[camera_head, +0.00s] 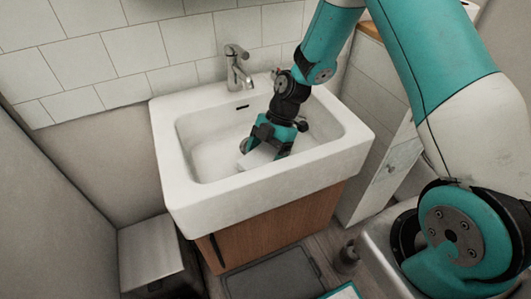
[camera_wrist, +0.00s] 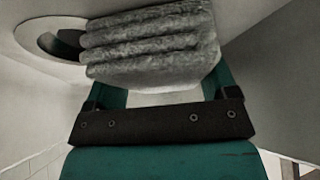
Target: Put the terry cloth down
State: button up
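The terry cloth (camera_wrist: 150,45) is a grey, folded, fuzzy stack in the wrist view. It sits between the two fingers of my gripper (camera_wrist: 165,95) and covers their tips. In the head view, my gripper (camera_head: 268,145) reaches down into the white sink (camera_head: 200,130). A pale part of the cloth (camera_head: 258,158) shows between the fingers, low in the basin. My gripper appears shut on the cloth. Whether the cloth's underside touches the basin floor is hidden.
A round drain (camera_wrist: 62,42) lies beside the cloth in the wrist view. The faucet (camera_head: 237,68) stands at the sink's back edge. Basin walls surround my gripper closely. A wooden cabinet (camera_head: 275,230) is below, and a white cabinet (camera_head: 385,150) stands to the right.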

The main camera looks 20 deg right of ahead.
jog(key=o, duration=0.3)
jog(key=shift+o, duration=0.2)
jog(key=shift+r, duration=0.1)
jog(key=v, duration=1.1)
jog(key=shift+d+r, duration=0.15)
jog(key=shift+r, duration=0.25)
jog(key=s+a+r+m+t+h, duration=0.1)
jog(key=s+a+r+m, duration=0.6)
jog(key=r, duration=0.3)
jog(key=s+a+r+m, duration=0.1)
jog(key=s+r+m, duration=0.1)
jog(key=s+m, duration=0.2)
jog(key=s+a+r+m+t, duration=0.1)
jog(key=s+m, duration=0.3)
jog(key=s, duration=0.7)
jog(key=shift+a+r+m, duration=0.3)
jog(key=shift+a+r, duration=0.4)
jog(key=shift+r, duration=0.1)
jog(key=shift+s, duration=0.15)
